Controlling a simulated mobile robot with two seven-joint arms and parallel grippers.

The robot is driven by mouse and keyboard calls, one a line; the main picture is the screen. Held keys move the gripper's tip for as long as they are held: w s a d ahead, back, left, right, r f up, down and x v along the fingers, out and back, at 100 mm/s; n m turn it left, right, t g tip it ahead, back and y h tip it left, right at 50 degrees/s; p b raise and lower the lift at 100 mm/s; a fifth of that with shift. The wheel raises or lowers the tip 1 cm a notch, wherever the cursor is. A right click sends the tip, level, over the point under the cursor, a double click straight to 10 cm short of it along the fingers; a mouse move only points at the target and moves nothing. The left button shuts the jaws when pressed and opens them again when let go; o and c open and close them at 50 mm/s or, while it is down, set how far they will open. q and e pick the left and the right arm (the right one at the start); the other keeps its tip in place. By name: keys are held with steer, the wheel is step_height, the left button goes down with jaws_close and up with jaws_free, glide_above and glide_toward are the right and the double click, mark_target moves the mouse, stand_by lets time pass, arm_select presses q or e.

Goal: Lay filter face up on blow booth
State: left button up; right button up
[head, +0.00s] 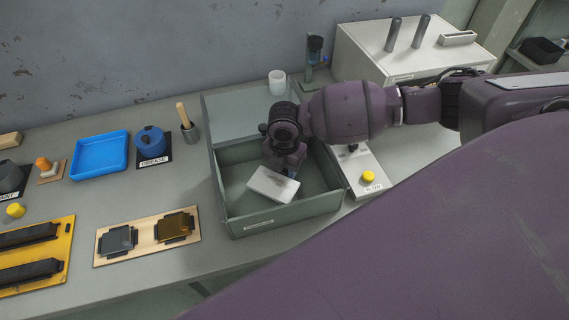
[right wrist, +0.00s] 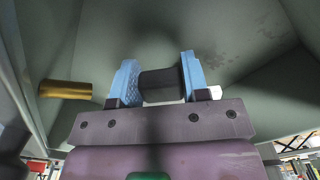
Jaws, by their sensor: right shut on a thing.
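The filter (head: 273,184) looks like a pale, flat rectangular block. It is slightly tilted inside the open grey-green box, which appears to be the blow booth (head: 286,221). My right gripper (head: 285,170) reaches down into the booth from above, at the filter's back edge. In the right wrist view, its blue fingers (right wrist: 160,81) are shut on a dark part (right wrist: 162,85), seemingly of the filter. I cannot tell which face is up or whether it touches the booth floor. My left gripper is not in view.
A plate labelled BLOW with a yellow button (head: 368,176) stands right of the booth. A wooden board with two framed pieces (head: 146,236), a blue tray (head: 100,156) and a grease pot (head: 151,142) lie left. A white cabinet (head: 385,62) stands behind. The booth walls surround my gripper.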

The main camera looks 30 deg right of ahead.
steer(key=shift+f, duration=0.25)
steer(key=o, duration=1)
step_height(320, 180, up, 11)
steer(key=shift+f, duration=0.1)
